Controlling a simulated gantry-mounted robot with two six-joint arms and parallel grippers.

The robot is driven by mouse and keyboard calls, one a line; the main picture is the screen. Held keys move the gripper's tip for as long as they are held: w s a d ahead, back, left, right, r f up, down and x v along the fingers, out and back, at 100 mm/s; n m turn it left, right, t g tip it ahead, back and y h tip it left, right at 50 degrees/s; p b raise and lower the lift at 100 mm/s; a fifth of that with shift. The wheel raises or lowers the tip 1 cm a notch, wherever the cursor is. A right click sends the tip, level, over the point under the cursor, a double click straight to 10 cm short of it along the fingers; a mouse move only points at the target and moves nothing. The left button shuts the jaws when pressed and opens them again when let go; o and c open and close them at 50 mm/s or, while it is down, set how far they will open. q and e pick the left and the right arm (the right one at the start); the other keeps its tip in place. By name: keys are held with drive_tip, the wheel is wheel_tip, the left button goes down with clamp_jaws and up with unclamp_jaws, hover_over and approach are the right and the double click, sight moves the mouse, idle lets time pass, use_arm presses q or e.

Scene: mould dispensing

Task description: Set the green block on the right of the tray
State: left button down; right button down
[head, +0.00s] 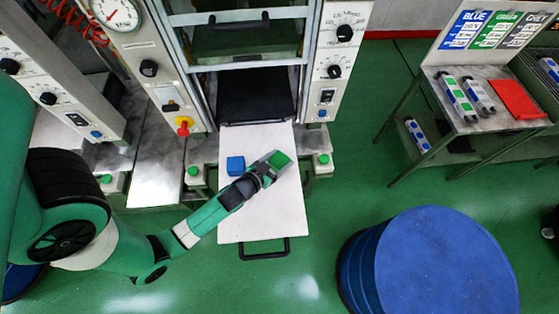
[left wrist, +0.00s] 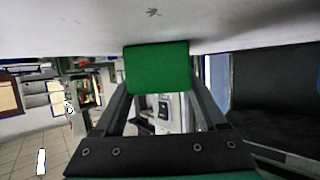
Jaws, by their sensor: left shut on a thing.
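A white tray (head: 262,218) with a dark handle sticks out from the machine in the head view. A blue block (head: 235,166) rests on the tray's left part. My left gripper (head: 274,162) is shut on a green block (head: 281,159) over the tray's right half, right of the blue block. In the left wrist view the green block (left wrist: 157,68) sits between the two fingers, close to or touching a pale surface (left wrist: 60,28); I cannot tell which. My right gripper is not in view.
The machine's dark opening (head: 256,97) lies behind the tray, between panels with knobs. A blue drum (head: 440,262) stands on the floor at the lower right. A side table (head: 490,75) at the right holds dispensers and a red item (head: 517,99). The tray's front part is clear.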

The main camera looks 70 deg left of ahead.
use_arm(q)
drive_tip(key=shift+w+r, duration=0.15)
drive_tip(key=shift+r, duration=0.05)
drive_tip(key=shift+f, duration=0.15)
unclamp_jaws()
drive_tip(key=shift+r, duration=0.2)
drive_tip(key=v, duration=0.3)
drive_tip(key=b+v, duration=0.1)
drive_tip(key=v, duration=0.7)
drive_tip(key=shift+s+d+f+b, duration=0.1)
drive_tip(key=shift+s+f+b, duration=0.2)
drive_tip(key=shift+b, duration=0.1)
drive_tip(key=shift+s+r, duration=0.25)
drive_tip(key=shift+r, duration=0.05)
drive_tip(key=shift+w, duration=0.1)
